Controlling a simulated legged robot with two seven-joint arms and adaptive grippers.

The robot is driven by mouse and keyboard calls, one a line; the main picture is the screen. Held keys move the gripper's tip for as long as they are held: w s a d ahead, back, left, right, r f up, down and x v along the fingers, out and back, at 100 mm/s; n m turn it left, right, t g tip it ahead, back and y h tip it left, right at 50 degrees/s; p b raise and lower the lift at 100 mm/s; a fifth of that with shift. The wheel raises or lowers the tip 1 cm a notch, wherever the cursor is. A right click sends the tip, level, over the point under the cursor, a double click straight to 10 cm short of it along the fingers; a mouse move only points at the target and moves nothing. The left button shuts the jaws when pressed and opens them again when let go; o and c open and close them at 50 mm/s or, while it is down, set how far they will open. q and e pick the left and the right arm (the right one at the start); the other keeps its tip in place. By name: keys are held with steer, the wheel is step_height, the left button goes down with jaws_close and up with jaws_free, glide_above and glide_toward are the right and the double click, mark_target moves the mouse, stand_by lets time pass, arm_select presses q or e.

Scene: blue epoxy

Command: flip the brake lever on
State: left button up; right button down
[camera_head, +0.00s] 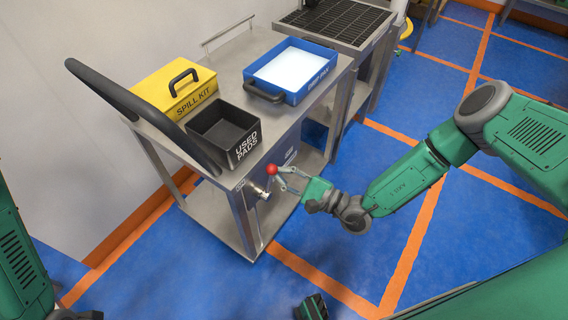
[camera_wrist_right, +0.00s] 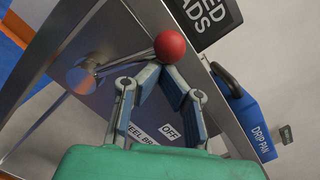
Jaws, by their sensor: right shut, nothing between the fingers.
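The brake lever is a thin metal rod with a red ball knob (camera_head: 272,170) on the side of a steel cart. In the right wrist view the red knob (camera_wrist_right: 170,46) is at top centre, and the rod runs left to a round metal pivot (camera_wrist_right: 82,80). My right gripper (camera_head: 281,178) is beside the knob; in the wrist view its fingertips (camera_wrist_right: 159,72) meet just below the knob, with nothing between them. I cannot tell whether they touch it. An OFF label (camera_wrist_right: 169,132) and a partly hidden wheel brake label show beyond the fingers.
The cart (camera_head: 228,62) carries a yellow spill kit (camera_head: 165,73), a black used pads bin (camera_head: 213,150), and a blue drip pan (camera_head: 312,84). A black handle (camera_head: 140,113) rises at its left end. Another grated cart (camera_head: 345,20) stands behind. Blue floor is open at right.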

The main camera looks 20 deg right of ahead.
arm_select(q)
steer(key=shift+r+p, duration=1.65)
steer(key=shift+r, duration=0.4)
arm_select(e)
steer(key=shift+s+a+r+n, duration=0.3)
steer(key=shift+s+a+n, duration=0.1)
steer(key=shift+n, duration=0.25)
steer(key=shift+s+a+r+n, duration=0.3)
steer(key=shift+a+n, duration=0.1)
steer(key=shift+n, duration=0.25)
steer(key=shift+f, duration=0.1)
arm_select(q)
steer(key=shift+s+f+b, duration=0.15)
steer(key=shift+f+b, duration=0.4)
steer(key=shift+s+f+b, duration=0.15)
steer(key=shift+f+b, duration=0.35)
arm_select(e)
steer(key=s+d+f, duration=0.3)
steer(key=s+d, duration=0.2)
steer(key=d, duration=0.5)
steer(key=shift+s, duration=0.2)
steer(key=shift+a, duration=0.15)
